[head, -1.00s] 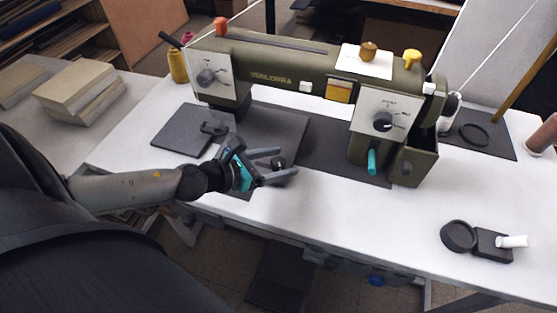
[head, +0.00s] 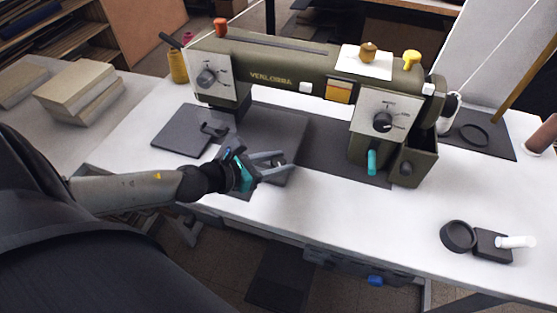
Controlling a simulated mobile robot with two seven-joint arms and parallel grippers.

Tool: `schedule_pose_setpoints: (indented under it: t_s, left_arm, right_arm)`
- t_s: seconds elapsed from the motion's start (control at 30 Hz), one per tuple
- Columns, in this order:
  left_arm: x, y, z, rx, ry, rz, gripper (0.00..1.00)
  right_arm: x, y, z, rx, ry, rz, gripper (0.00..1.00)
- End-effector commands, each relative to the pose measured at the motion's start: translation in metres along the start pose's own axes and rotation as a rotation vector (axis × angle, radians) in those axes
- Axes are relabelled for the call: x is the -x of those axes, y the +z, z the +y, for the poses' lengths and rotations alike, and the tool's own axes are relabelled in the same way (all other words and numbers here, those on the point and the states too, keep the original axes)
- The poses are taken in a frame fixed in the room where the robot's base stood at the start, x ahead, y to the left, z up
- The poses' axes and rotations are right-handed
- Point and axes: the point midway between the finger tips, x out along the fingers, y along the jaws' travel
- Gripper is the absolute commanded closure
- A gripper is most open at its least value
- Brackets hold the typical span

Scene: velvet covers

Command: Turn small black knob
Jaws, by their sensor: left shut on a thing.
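An olive-green sewing machine (head: 270,70) stands on the white table. A small black knob (head: 280,162) sits low on the dark plate in front of the machine. My left gripper (head: 284,164) reaches in from the left, with its fingers shut on this knob from both sides and hiding most of it. Larger black dials show on the machine's left panel (head: 206,77) and right panel (head: 382,122). Another small dark knob (head: 407,168) is on the green box at the lower right of the machine. My right gripper is not in view.
A dark round dish (head: 458,236) and a dark block (head: 491,245) with a white piece lie at the right front. A teal handle (head: 371,162) hangs below the right panel.

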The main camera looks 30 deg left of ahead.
Motion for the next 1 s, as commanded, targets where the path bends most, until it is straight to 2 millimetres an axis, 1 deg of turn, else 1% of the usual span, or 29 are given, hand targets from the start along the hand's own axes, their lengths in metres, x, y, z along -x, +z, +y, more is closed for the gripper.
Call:
schedule_pose_setpoints:
  t_s: [0.23,0.4,0.5,0.7,1.0]
  left_arm:
    - [0.001,0.003,-0.002,0.040,0.083,0.000,1.00]
    - [0.002,0.005,-0.002,0.092,0.201,0.000,1.00]
    - [0.002,0.006,-0.003,0.127,0.284,0.000,1.00]
    - [0.001,0.005,-0.003,0.199,0.461,0.000,1.00]
    - [-0.001,0.003,-0.003,0.308,0.724,0.000,1.00]
  right_arm:
    - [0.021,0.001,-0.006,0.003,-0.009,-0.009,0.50]
    - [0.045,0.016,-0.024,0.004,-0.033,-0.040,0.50]
    - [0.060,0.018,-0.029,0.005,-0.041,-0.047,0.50]
    - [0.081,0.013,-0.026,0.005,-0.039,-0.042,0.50]
    - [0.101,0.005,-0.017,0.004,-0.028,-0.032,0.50]
